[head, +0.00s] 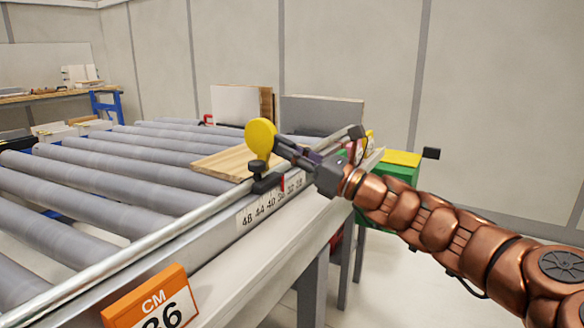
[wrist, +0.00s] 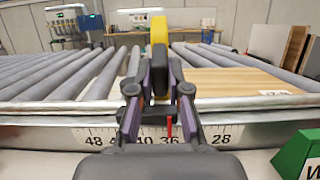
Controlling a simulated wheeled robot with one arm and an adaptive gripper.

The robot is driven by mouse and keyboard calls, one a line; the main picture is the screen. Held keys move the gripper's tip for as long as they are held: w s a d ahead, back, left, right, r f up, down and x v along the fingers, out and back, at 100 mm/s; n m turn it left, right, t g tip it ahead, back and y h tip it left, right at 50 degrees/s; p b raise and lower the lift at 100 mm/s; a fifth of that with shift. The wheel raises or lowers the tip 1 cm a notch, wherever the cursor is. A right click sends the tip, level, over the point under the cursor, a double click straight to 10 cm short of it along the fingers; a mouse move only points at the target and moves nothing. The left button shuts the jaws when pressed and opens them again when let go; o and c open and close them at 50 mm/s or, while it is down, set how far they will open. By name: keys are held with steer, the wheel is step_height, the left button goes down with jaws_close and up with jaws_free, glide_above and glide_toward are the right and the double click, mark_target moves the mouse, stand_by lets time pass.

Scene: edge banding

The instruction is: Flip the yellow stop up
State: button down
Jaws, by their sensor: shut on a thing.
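The yellow stop (head: 260,136) is a round-ended paddle standing upright above a black clamp (head: 265,182) on the conveyor's metal side rail. In the wrist view the yellow stop (wrist: 158,38) rises between my fingers, its dark lower part partly hidden by them. My gripper (head: 283,147) reaches in from the right and is shut on the stop, with a finger on each side of it in the wrist view (wrist: 160,82).
A roller conveyor (head: 150,142) fills the left, with a wooden board (head: 222,163) lying on it behind the stop. A number scale (head: 272,205) runs along the rail. An orange CM sign (head: 150,300) stands in front. A green box (head: 385,180) stands behind my arm.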

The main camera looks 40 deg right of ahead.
steer(key=shift+s+f+t+b, duration=0.1)
steer(key=shift+f+t+b, duration=0.3)
steer(key=shift+b, duration=0.8)
steer(key=c, duration=1.1)
jaws_free()
steer(key=shift+r, duration=0.15)
step_height(320, 180, up, 10)
steer(key=shift+f, duration=0.1)
steer(key=shift+s, duration=0.1)
